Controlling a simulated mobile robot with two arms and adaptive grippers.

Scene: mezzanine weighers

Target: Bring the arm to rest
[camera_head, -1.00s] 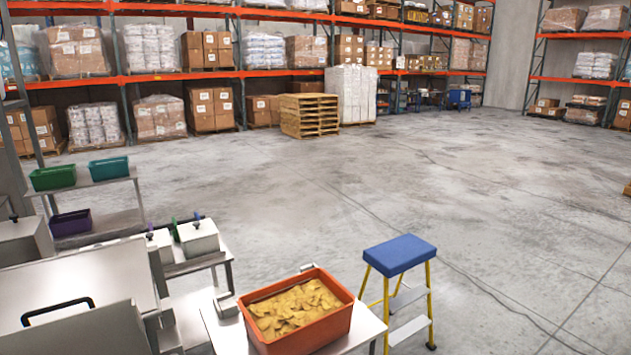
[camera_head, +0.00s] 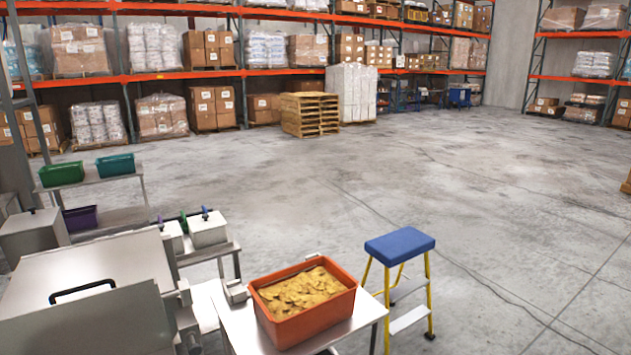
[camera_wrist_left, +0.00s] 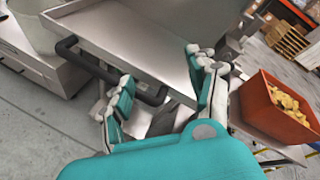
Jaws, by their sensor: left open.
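My left gripper (camera_wrist_left: 160,66) shows in the left wrist view with its two teal-and-grey fingers spread apart. It is open, and nothing shows between the fingers. Beyond it in that view are a steel machine cover (camera_wrist_left: 140,38) and its black bar handle (camera_wrist_left: 85,62). I cannot tell whether a finger touches the handle. My left gripper does not show in the head view. My right gripper is in neither view.
The steel cover (camera_head: 95,267) stands at lower left in the head view. An orange tub (camera_head: 308,318) of yellowish pieces sits on a steel table (camera_head: 362,318). A blue-topped step stool (camera_head: 399,245) stands beside it. Open concrete floor (camera_head: 480,200) extends toward the racks.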

